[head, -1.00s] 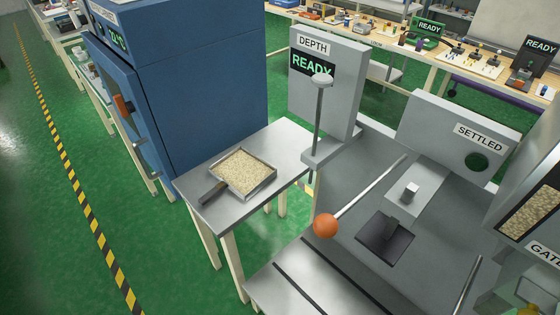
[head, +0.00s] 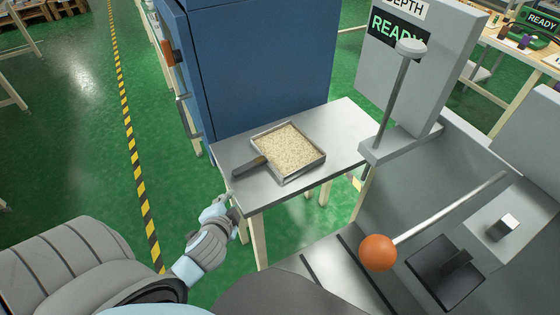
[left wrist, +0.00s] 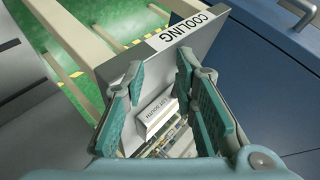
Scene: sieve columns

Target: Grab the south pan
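The pan (head: 318,163) is a square metal tray of pale grains with a dark handle (head: 250,166) pointing left. It lies on a small grey table (head: 345,130) beside a blue cabinet. My left gripper (head: 222,207) is just off the table's front left corner, apart from the handle. In the left wrist view its teal fingers (left wrist: 160,68) are spread with nothing gripped. Between them shows a pale block (left wrist: 157,118) with a label that seems to read SOUTH; I cannot tell if it belongs to the pan. My right gripper is not in view.
The blue cabinet (head: 265,60) stands behind the table. The DEPTH stand (head: 425,80) with a rod stands to the right. An orange ball-ended lever (head: 378,252) is at the lower right. The table edge carries a COOLING label (left wrist: 180,32). Green floor lies open at left.

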